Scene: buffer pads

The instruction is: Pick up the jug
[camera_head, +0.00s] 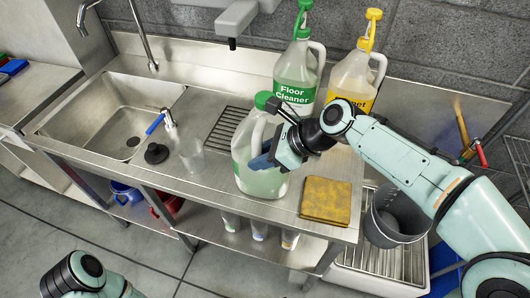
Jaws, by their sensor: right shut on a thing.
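The jug (262,183) is a translucent white bottle with a green cap and pale green liquid inside. It is upright near the front edge of the steel counter; I cannot tell if its base touches the counter. My right gripper (262,160) reaches in from the right and is shut on the jug at its handle side, hiding part of it. My left arm shows only as a rounded link at the bottom left, and its gripper is out of view.
A green-topped Floor Cleaner jug (297,75) and a yellow-topped jug (350,80) stand behind. A yellow pad (326,200) lies to the right on the counter (205,205). A clear spray bottle (190,155) stands left, near the sink (100,120). A grey bucket (385,222) is lower right.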

